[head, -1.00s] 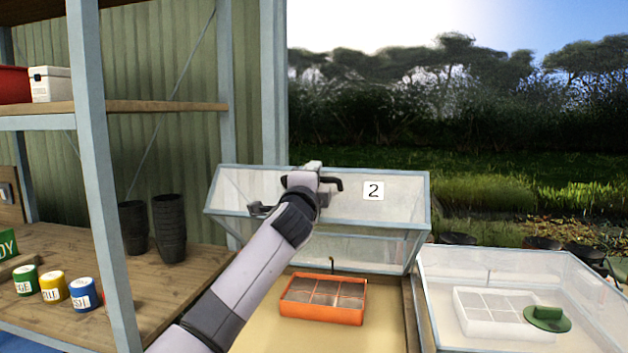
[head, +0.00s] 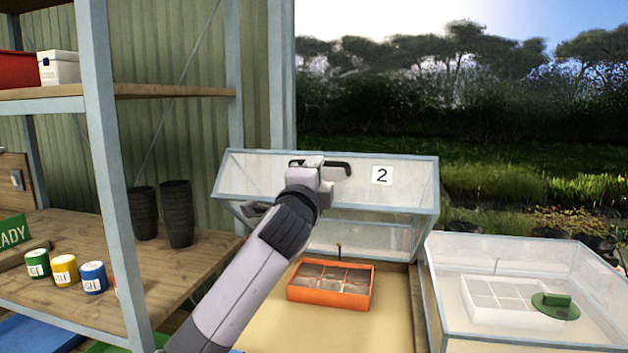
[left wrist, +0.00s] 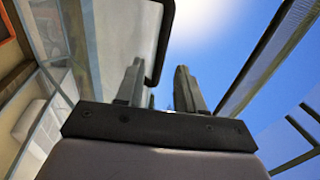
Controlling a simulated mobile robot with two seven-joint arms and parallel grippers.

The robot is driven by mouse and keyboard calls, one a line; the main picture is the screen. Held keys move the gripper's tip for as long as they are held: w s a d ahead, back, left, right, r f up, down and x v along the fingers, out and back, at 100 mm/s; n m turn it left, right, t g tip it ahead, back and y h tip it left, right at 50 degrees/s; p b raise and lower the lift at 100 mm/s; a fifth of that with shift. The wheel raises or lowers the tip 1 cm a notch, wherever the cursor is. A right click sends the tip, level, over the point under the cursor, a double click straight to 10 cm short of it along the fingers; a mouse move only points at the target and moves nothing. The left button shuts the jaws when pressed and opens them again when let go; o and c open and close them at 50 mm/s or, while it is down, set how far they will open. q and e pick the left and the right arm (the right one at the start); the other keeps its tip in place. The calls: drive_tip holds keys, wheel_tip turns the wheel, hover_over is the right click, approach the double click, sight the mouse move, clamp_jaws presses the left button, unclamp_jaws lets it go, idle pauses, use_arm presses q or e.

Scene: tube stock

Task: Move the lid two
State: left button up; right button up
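Lid two (head: 265,175) is a clear panel in a pale metal frame, marked with a "2" label (head: 382,176). It stands raised and tilted over its cold frame. Its black bar handle (head: 340,167) shows at the top; part of it is hidden by my left gripper (head: 312,168). In the left wrist view the two fingers of my left gripper (left wrist: 160,88) are apart, and the black handle (left wrist: 161,45) runs down close to the left finger. I cannot tell whether they touch. My right gripper is in neither view.
An orange tray (head: 328,298) with several cells sits in the open frame. At left stands a shelf rack (head: 105,150) with pots (head: 177,214) and coloured tins (head: 64,270).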

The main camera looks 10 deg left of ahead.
use_arm(q)
drive_tip(key=shift+s+f, duration=0.1)
drive_tip(key=shift+s, duration=0.4)
drive_tip(key=shift+f, duration=0.1)
drive_tip(key=s+a+f+n+g, duration=0.3)
drive_tip(key=s+f, duration=0.2)
drive_tip(key=f, duration=0.5)
drive_tip(key=s+a+f+n+g+y, duration=0.15)
drive_tip(key=s+f+n+g, duration=0.35)
drive_tip(key=f, duration=0.6)
drive_tip(key=s+a+f+n, duration=0.25)
drive_tip(key=s+f, duration=0.35)
drive_tip(key=f, duration=0.4)
drive_tip(key=s+a+f+n+g, duration=0.2)
drive_tip(key=s+f+g, duration=0.15)
drive_tip(key=s, duration=0.65)
drive_tip(key=s+a+f+n+g, duration=0.2)
drive_tip(key=s+f, duration=0.2)
drive_tip(key=s, duration=0.6)
drive_tip(key=s+a+f+n+g, duration=0.2)
drive_tip(key=s+f+g, duration=0.15)
drive_tip(key=s, duration=0.65)
drive_tip(key=w+d+f+t+h, duration=0.2)
drive_tip(key=w+f+t, duration=0.4)
drive_tip(key=f, duration=0.4)
drive_tip(key=shift+w+d+t, duration=0.15)
drive_tip(key=shift+d+t, duration=0.25)
drive_tip(key=shift+t, duration=0.2)
